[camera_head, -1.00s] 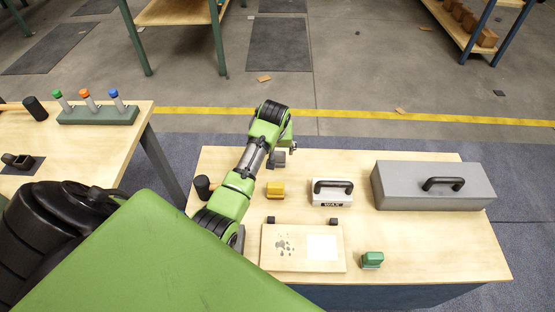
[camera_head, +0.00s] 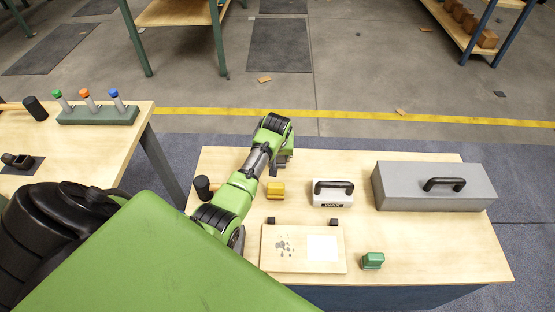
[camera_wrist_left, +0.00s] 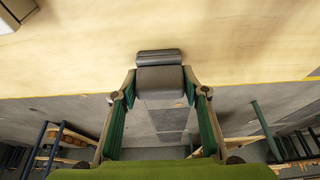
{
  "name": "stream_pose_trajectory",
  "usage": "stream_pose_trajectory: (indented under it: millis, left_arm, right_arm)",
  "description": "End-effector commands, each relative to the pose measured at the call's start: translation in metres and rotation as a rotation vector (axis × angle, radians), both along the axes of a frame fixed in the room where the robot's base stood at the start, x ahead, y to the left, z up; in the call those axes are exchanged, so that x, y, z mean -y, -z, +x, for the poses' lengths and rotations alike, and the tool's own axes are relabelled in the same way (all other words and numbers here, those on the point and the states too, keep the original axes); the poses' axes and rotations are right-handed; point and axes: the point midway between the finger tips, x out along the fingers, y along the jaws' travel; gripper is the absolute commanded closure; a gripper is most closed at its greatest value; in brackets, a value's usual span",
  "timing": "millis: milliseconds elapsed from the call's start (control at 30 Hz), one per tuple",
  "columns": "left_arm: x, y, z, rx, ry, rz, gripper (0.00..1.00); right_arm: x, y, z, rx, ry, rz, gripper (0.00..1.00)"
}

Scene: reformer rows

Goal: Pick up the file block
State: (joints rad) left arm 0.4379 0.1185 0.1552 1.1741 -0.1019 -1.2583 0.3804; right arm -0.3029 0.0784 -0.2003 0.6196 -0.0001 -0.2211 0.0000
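The file block (camera_wrist_left: 160,77), which I take to be the grey block with a darker ridged strip, shows in the left wrist view between my left fingertips. My left gripper (camera_wrist_left: 160,90) is open around it, with one finger on each side and only narrow gaps; contact is not clear. In the head view my left gripper (camera_head: 281,160) is low over the back left part of the workbench (camera_head: 430,245), and it mostly hides the block. My right gripper is in neither view.
A yellow block (camera_head: 275,191) stands just in front of my left gripper. A white WAX block (camera_head: 331,193) with a black handle and a grey toolbox (camera_head: 430,186) are to the right. A board (camera_head: 303,262) and a green block (camera_head: 372,261) lie nearer the front edge.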

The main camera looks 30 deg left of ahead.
Motion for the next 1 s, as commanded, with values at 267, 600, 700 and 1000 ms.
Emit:
stream_pose_trajectory:
  millis: [267,600,700,1000]
  left_arm:
    - [0.000,0.000,0.000,0.000,0.000,0.001,0.83]
    - [-0.001,-0.033,0.002,0.008,0.001,0.003,0.83]
    - [-0.011,-0.051,-0.012,0.004,-0.002,0.005,0.83]
    - [-0.049,-0.104,-0.066,0.002,-0.002,0.005,0.83]
  right_arm:
    - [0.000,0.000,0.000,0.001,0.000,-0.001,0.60]
    - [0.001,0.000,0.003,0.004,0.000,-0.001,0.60]
    - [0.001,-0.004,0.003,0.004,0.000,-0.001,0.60]
    - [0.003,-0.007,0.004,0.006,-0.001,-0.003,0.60]
